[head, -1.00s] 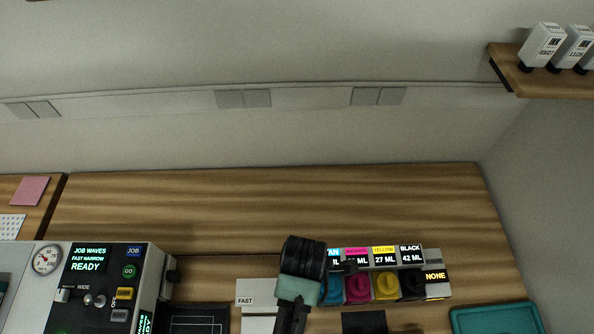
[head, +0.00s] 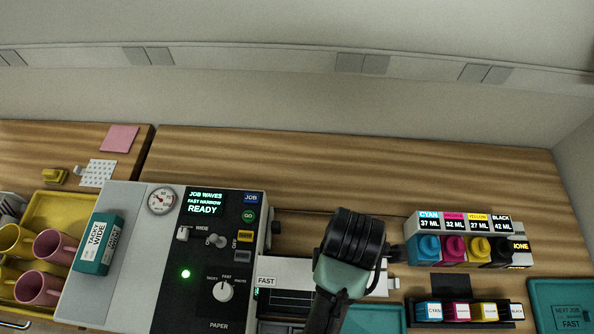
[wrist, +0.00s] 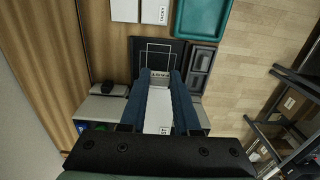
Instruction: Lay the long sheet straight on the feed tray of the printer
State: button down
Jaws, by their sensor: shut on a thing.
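My gripper (wrist: 159,100) is shut on a white sheet (wrist: 158,108), which lies between its two blue fingers in the wrist view. In the head view the sheet (head: 292,270), with a FAST label, shows left of my gripper (head: 345,250), its left end close to the printer's right side. The printer (head: 210,260) reads FAST NARROW, READY. The dark feed tray (head: 285,298) with white outlines lies beside it, partly under the sheet. In the wrist view the feed tray (wrist: 174,50) shows beyond the fingertips. The sheet's runs roughly along the tray; whether it touches cannot be told.
More white sheets (wrist: 125,10) lie beyond the tray. Ink tanks (head: 470,240) stand at the right, with a cartridge rack (head: 465,312) in front. Teal trays (head: 560,285) lie at the front right. Mugs (head: 40,285) stand left of the printer.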

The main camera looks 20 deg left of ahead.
notch_tip(320, 180, down, 18)
jog(key=b, duration=0.3)
jog(key=shift+w+d, duration=0.15)
jog(key=shift+f, duration=0.2)
jog(key=c, duration=0.6)
grip_release()
jog(key=shift+c, duration=0.2)
